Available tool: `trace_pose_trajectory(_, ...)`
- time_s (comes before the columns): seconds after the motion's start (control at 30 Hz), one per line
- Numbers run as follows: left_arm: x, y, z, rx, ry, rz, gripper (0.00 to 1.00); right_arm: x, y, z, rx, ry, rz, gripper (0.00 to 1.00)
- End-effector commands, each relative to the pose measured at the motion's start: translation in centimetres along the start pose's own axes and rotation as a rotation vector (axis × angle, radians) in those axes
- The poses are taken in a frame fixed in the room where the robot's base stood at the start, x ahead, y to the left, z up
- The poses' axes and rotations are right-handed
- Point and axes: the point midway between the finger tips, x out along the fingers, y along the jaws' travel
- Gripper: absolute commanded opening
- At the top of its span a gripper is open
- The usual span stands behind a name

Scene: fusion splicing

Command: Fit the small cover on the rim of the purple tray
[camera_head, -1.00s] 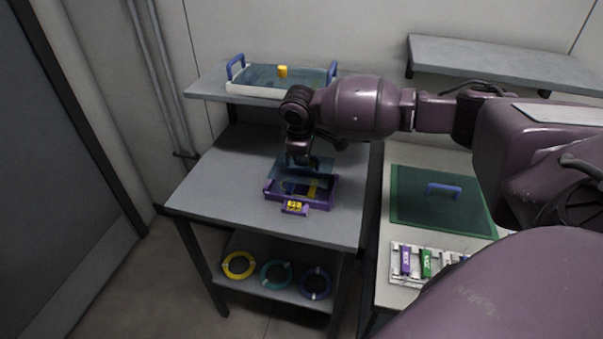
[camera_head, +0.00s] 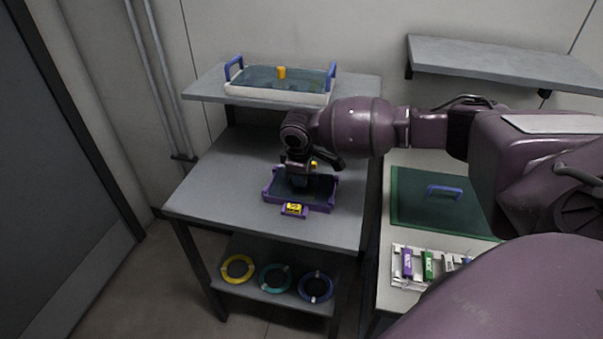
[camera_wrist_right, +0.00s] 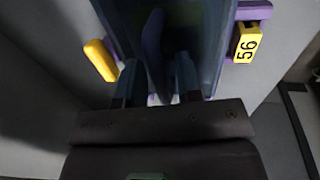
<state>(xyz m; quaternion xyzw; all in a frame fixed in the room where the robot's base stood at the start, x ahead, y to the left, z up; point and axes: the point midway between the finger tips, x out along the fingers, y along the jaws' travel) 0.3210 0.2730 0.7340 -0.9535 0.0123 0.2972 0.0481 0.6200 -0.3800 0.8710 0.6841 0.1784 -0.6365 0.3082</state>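The purple tray (camera_head: 328,204) sits on the grey table, with a yellow tag (camera_head: 294,209) on its front that reads 56 in the right wrist view (camera_wrist_right: 247,45). The small cover (camera_head: 318,186), a dark translucent blue plate, lies over the tray, apparently level within the rim; whether it is fully seated I cannot tell. My right gripper (camera_head: 298,184) is down at the cover. In the right wrist view its fingers (camera_wrist_right: 158,75) stand on either side of the cover's dark blue handle (camera_wrist_right: 153,38), with narrow gaps showing beside it. My left gripper is not in view.
A yellow knob (camera_head: 313,164) shows behind the tray. A white bin (camera_head: 265,93) with blue handles stands on the shelf above. On the right table are a green panel (camera_head: 420,212) with a blue handle and a rack (camera_head: 400,278) of coloured pieces. The table left of the tray is clear.

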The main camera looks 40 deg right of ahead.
Motion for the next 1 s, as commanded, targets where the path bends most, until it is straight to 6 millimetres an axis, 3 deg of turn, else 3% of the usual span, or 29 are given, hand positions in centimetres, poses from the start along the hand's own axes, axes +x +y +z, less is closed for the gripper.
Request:
trace_pose_trajectory(0.3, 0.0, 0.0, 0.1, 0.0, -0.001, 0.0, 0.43, -0.1, 0.0, 0.0, 0.0, 0.0, 0.0, 0.38)
trace_pose_trajectory(0.43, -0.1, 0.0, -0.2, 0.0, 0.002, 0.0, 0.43, -1.0, 0.1, -0.1, 0.0, 0.002, 0.001, 0.38)
trace_pose_trajectory(0.67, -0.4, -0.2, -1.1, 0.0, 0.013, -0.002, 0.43, -5.1, 0.2, -0.1, 0.001, 0.005, 0.004, 0.38)
trace_pose_trajectory(1.0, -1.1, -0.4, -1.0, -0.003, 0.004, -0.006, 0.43, -10.8, 0.1, -0.1, -0.001, 0.003, 0.002, 0.38)
